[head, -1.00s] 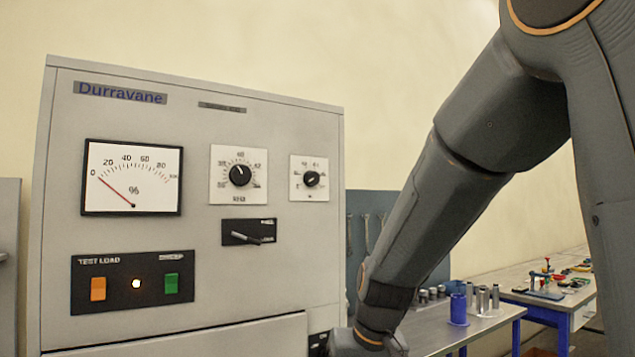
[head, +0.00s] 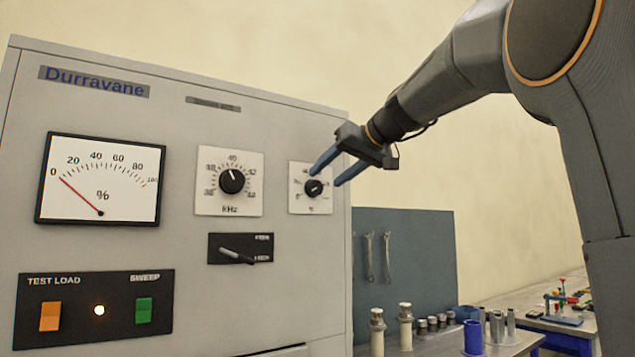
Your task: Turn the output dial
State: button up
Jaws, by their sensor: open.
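A grey cabinet (head: 180,100) marked Durravane carries two black dials on white plates. The left dial (head: 232,181) is marked kHz, with its pointer tipped slightly left of straight up. The smaller right dial (head: 314,187) sits near the cabinet's right edge; its unit is too small to read for sure. I see no plate clearly reading "output". My gripper (head: 325,174) is open, its two blue fingers pointing at the right dial from the upper right. One finger shows above the dial, the other to its right. Whether they touch the panel I cannot tell.
The % meter (head: 100,180) has its red needle at 0. Below are a lever switch (head: 240,249), an orange button (head: 50,317), a lit lamp (head: 99,310) and a green button (head: 143,311). A bench with metal parts and a blue cup (head: 473,337) stands to the right.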

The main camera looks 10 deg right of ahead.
aim_at(317, 186)
jog(key=shift+p+x, duration=0.6)
jog(key=shift+x, duration=1.7)
jog(key=shift+d+f, duration=0.1)
jog(key=shift+d, duration=0.1)
jog(key=c, duration=1)
jog(key=shift+a, duration=0.2)
jog(key=shift+c, duration=0.2)
jog(key=shift+d, duration=0.2)
